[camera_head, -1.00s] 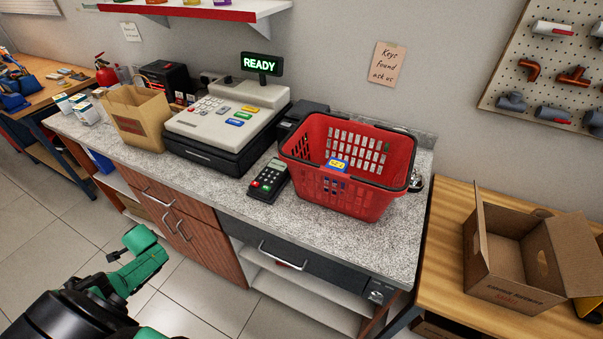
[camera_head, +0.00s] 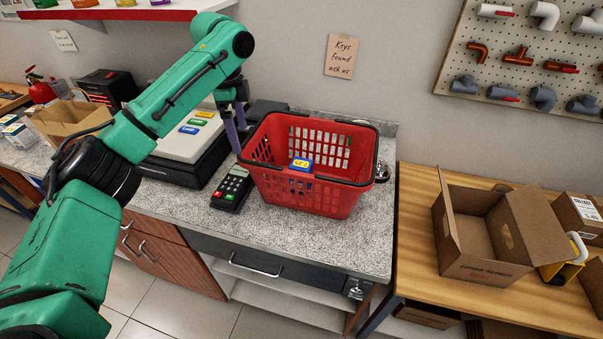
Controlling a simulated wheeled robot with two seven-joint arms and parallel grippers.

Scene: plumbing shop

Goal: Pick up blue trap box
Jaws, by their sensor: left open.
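A small blue piece with a yellow label (camera_head: 301,165) shows at the front rim of the red shopping basket (camera_head: 310,193). I cannot tell whether it is the blue trap box or a tag on the basket. The basket stands on the speckled grey counter. Its floor is mostly hidden by its front wall. My left gripper (camera_head: 237,130) points down with its fingers apart and empty, at the basket's left rear side, between it and the cash register. My right gripper is out of view.
A card terminal (camera_head: 232,187) lies left of the basket. The cash register (camera_head: 188,145) is partly hidden behind my left arm. An open cardboard box (camera_head: 490,235) is on the wooden table at right. The counter's front strip is clear.

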